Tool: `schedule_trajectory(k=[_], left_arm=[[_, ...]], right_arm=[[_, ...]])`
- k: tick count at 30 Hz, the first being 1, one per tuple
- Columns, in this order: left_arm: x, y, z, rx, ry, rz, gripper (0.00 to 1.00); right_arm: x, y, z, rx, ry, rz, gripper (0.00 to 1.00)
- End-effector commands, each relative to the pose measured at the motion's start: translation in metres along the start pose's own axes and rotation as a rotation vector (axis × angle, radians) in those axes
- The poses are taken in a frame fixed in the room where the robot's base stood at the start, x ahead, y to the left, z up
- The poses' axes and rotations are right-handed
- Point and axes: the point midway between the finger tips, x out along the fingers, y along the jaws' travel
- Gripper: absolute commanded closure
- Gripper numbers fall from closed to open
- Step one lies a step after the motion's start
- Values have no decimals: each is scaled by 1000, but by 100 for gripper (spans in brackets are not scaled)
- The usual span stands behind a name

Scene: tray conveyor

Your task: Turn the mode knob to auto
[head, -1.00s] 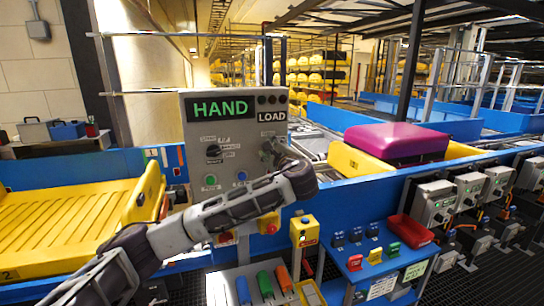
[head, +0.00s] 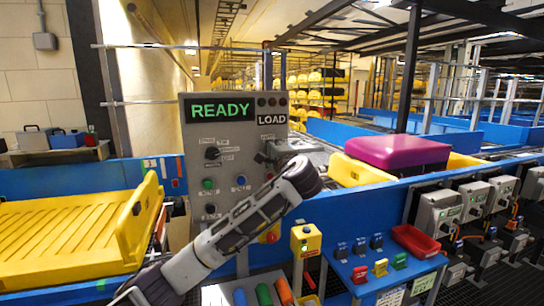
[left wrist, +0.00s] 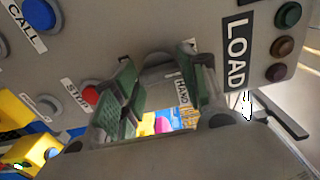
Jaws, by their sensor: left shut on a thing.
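The grey control panel (head: 195,130) has a green READY display (head: 221,109) and a LOAD sign (head: 271,119). My left gripper (head: 264,155) is at the panel's right side, below the LOAD sign. In the left wrist view its two green-padded fingers (left wrist: 162,98) are around the grey mode knob (left wrist: 157,68), which shows only in part between them. A HAND label (left wrist: 182,91) is beside one finger. The knob's pointer and its auto mark are hidden, so I cannot read its setting directly. My right gripper is out of view.
Another black knob (head: 212,153) and several buttons are to the left on the panel. A yellow tray (head: 70,235) lies at left; a magenta case (head: 400,152) is on the conveyor at right. A yellow box with a button (head: 305,239) stands below my arm.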

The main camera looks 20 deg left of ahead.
Motion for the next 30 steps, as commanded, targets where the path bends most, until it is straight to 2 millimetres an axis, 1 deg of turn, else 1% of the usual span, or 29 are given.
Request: schedule_trajectory(k=[1, 6, 13, 14, 18, 26, 30], left_arm=[[0, 3, 0, -4, 0, 4, 81], [0, 2, 0, -11, -1, 4, 81], [0, 2, 0, -10, 0, 4, 81], [0, 2, 0, -10, 0, 4, 53], [0, 2, 0, -10, 0, 3, 36], [0, 1, 0, -10, 0, 2, 36], [-1, 0, 0, -10, 0, 1, 36]], right_arm=[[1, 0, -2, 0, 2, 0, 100], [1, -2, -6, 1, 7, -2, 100], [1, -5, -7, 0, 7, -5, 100], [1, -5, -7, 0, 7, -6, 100], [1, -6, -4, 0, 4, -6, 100], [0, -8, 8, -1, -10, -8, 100], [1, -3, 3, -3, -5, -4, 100]])
